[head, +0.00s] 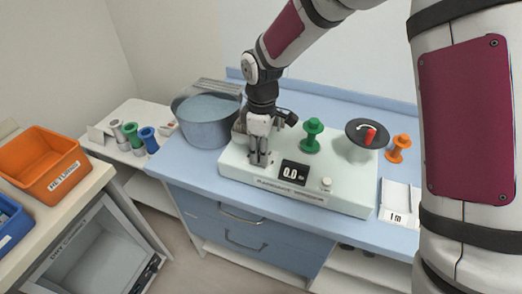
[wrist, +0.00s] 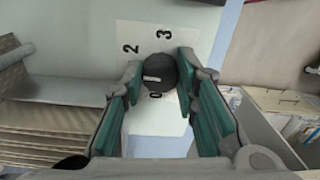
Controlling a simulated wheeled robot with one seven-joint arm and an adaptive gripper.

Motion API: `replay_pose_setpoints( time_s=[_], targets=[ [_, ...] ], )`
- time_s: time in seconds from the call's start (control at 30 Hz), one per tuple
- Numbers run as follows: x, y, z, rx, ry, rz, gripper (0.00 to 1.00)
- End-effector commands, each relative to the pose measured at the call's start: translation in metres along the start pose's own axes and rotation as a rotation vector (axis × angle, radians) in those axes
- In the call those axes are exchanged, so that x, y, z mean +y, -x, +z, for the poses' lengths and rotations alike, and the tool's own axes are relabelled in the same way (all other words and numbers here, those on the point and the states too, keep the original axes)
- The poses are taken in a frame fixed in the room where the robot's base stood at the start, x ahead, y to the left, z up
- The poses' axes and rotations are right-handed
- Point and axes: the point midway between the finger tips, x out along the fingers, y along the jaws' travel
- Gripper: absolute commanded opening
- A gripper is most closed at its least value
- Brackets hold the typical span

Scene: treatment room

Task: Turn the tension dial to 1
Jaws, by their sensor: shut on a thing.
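The tension dial (wrist: 160,68) is a dark round knob on a white plate (wrist: 181,36) printed with 2, 3 and 0. A short white mark on the knob lies toward its left side in the wrist view. No 1 shows; the left finger covers part of the plate. My gripper (wrist: 161,72) has a finger on each side of the knob and is shut on it. In the head view my gripper (head: 260,157) points down at the left end of the pale machine (head: 328,197), hiding the dial. The machine's display (head: 294,173) reads 0.0.
A green spool (head: 311,135) and a round black disc with a red handle (head: 368,134) stand to the right of my gripper. A grey pot (head: 204,128) is close on its left. An orange spool (head: 398,148) stands farther right.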

Motion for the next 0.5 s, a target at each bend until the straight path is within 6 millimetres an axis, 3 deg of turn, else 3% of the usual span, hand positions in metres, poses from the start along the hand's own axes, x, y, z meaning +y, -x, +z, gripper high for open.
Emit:
replay_pose_setpoints(
  time_s=[0.5],
  targets=[
    [0.0005,0.0000,0.0000,-0.005,0.141,0.000,0.00]
  ],
)
